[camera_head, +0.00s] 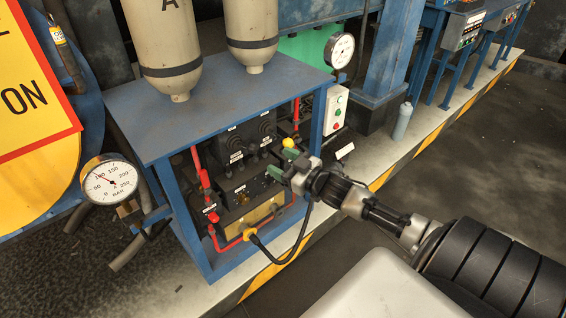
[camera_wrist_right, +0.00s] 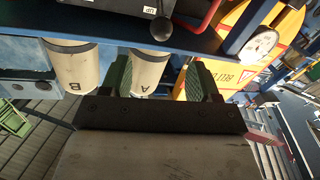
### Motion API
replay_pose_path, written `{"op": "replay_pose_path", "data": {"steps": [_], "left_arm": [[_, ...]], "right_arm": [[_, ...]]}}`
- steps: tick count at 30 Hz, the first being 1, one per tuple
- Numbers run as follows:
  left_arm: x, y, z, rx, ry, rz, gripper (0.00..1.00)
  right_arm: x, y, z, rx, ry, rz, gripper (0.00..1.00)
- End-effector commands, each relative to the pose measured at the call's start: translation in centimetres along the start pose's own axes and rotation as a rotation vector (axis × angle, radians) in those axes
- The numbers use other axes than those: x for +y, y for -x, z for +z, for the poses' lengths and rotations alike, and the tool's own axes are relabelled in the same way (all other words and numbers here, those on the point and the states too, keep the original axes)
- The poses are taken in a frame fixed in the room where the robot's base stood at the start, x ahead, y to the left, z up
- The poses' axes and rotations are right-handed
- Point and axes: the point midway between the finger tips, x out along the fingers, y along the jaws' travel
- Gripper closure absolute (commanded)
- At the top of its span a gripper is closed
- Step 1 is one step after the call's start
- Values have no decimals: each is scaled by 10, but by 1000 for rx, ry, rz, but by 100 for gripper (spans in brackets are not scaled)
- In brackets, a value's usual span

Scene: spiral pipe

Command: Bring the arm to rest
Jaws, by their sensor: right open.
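My right arm (camera_head: 470,265) reaches in from the lower right of the head view. Its gripper (camera_head: 282,164) is in front of the open side of a blue cabinet (camera_head: 180,130). The green finger pads stand apart with nothing visible between them. A yellow knob (camera_head: 288,143) appears just behind the fingers; whether they touch it I cannot tell. In the right wrist view the two green pads of the gripper (camera_wrist_right: 160,82) are also spread, with tanks seen beyond. My left gripper is not in view.
The cabinet holds a black panel (camera_head: 245,190), red pipes and a hanging black cable (camera_head: 290,258). Two beige tanks (camera_head: 165,45) stand on top. A pressure gauge (camera_head: 110,180) is at the left, a green-and-red button box (camera_head: 335,108) at the right. Open floor (camera_head: 470,150) lies right.

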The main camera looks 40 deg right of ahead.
Motion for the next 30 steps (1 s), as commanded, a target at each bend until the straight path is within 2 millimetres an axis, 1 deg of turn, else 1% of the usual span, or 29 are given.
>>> {"op": "replay_pose_path", "data": {"steps": [15, 17, 18, 20, 23, 24, 26, 27, 29, 30], "left_arm": [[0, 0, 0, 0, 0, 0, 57], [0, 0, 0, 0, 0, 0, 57], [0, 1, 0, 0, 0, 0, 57], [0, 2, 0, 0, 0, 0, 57], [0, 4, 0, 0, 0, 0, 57], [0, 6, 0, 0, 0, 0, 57], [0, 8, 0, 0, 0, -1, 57], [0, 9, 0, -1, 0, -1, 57], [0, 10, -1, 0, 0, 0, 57], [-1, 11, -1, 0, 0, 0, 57]], "right_arm": [[0, 0, 1, -1, 0, 1, 39], [0, 1, 5, -11, -2, 5, 39], [0, 2, 13, -27, -6, 13, 39], [1, 6, 32, -69, -12, 33, 39], [-3, 21, 87, -187, -28, 79, 39], [-7, 30, 114, -247, -37, 98, 39], [-16, 47, 156, -347, -48, 122, 39], [-24, 60, 183, -414, -54, 134, 39], [-40, 81, 221, -513, -64, 145, 39], [-52, 97, 245, -579, -70, 149, 39]]}}
